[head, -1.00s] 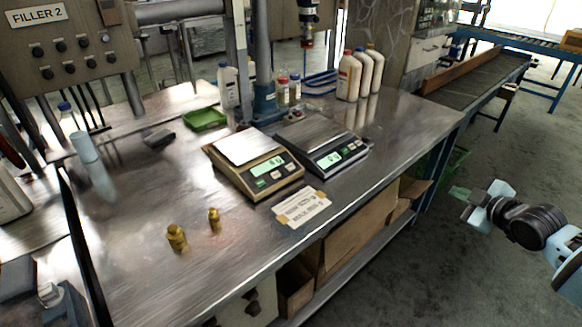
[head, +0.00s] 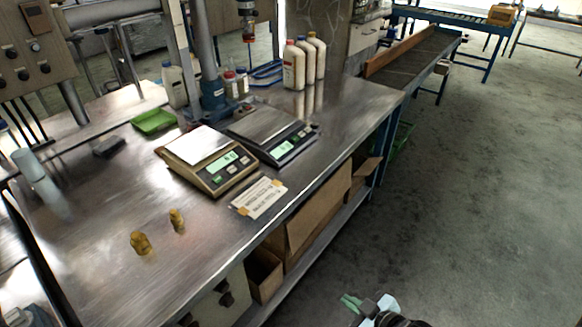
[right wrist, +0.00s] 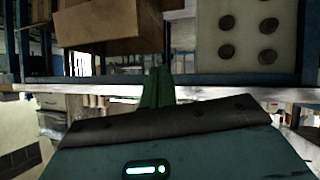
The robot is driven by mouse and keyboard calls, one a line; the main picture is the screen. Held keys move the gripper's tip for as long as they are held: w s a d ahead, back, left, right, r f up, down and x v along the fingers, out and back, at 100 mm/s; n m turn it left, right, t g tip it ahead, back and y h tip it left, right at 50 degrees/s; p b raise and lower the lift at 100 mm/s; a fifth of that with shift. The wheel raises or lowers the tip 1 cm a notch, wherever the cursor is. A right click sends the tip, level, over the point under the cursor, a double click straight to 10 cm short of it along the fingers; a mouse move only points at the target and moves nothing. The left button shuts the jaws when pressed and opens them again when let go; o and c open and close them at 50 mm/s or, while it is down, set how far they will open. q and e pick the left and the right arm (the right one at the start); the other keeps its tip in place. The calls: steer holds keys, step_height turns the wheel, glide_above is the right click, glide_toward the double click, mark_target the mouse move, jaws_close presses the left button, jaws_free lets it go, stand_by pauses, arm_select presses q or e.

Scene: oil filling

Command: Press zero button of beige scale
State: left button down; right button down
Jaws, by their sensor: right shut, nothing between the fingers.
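The beige scale (head: 212,177) stands on the steel table, with a silver pan and a lit green display (head: 222,161). Small buttons (head: 217,179) sit on its front panel; their labels are too small to read. My right gripper (head: 351,302) is at the bottom of the head view, off the table's front side and well apart from the scale. Its green fingers (right wrist: 157,88) are together and empty in the right wrist view, facing the shelf below the table. My left gripper is not in view.
A dark scale (head: 272,135) stands right beside the beige one. A taped paper label (head: 258,198) lies in front. Two brass weights (head: 140,243) stand front left. Bottles (head: 294,65) and a green tray (head: 154,121) are behind. The right floor is clear.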

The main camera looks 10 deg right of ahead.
steer(key=s+f+m+g+h, duration=0.1)
steer(key=s+m, duration=0.1)
steer(key=s, duration=0.8)
steer(key=s+a+f+m+h+p, duration=0.1)
steer(key=s+f+m+h, duration=0.1)
steer(key=s, duration=0.9)
steer(key=shift+m+g+p, duration=0.3)
steer(key=shift+m+g, duration=0.1)
steer(key=shift+m, duration=0.4)
